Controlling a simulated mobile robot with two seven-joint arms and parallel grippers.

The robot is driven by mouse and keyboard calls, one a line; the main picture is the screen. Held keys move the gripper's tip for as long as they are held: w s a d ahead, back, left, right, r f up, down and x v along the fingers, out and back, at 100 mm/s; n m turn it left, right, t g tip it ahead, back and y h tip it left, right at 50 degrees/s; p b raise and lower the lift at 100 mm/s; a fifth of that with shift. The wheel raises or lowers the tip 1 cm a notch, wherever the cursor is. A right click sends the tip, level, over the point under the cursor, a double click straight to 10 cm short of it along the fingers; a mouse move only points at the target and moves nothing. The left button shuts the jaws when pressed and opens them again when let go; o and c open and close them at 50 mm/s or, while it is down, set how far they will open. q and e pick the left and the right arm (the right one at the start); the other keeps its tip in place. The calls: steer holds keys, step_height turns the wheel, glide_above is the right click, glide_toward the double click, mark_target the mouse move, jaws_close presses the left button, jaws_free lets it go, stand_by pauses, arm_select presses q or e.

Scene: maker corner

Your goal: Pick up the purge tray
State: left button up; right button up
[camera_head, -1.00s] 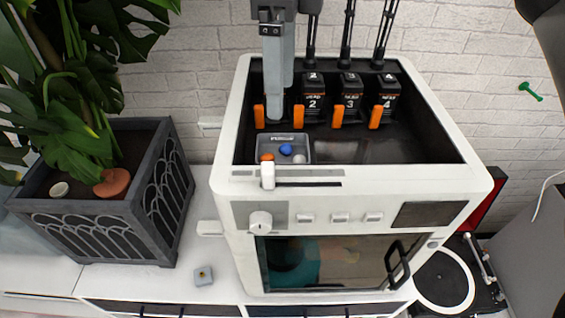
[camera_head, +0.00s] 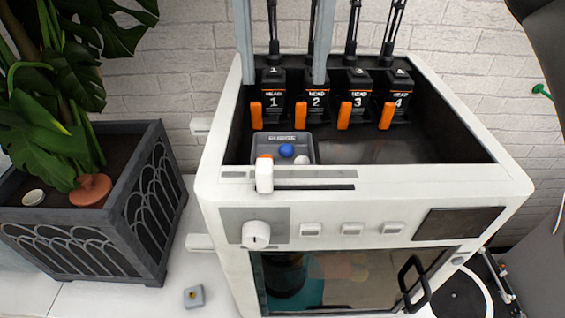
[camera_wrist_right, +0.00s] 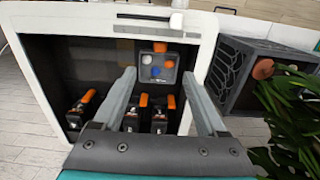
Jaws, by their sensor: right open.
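The purge tray (camera_head: 300,141) is a small grey open tray at the front left of the printer's recessed top bay. It holds blue, white and orange blobs; a white slider knob hides part of its front in the head view. It also shows in the right wrist view (camera_wrist_right: 158,80), between and beyond the fingertips. My right gripper (camera_head: 283,82) is open and empty, its two grey fingers reaching down over print heads 1 and 2, behind the tray. The fingers also show well apart in the right wrist view (camera_wrist_right: 158,76). My left gripper is not in view.
The numbered print heads (camera_head: 315,97) with orange levers stand in a row behind the tray. The white printer rim (camera_head: 420,178) and slider knob (camera_head: 264,176) border it in front. The bay floor to its right is clear. A planter (camera_head: 150,215) stands at left.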

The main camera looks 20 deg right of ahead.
mark_target(283, 166)
step_height(283, 166, down, 9)
steer(key=shift+f+b, duration=0.2)
steer(key=shift+b, duration=0.35)
steer(key=shift+s+f+p, duration=0.1)
steer(key=shift+f+p, duration=0.25)
steer(key=shift+f, duration=2.5)
jaws_close()
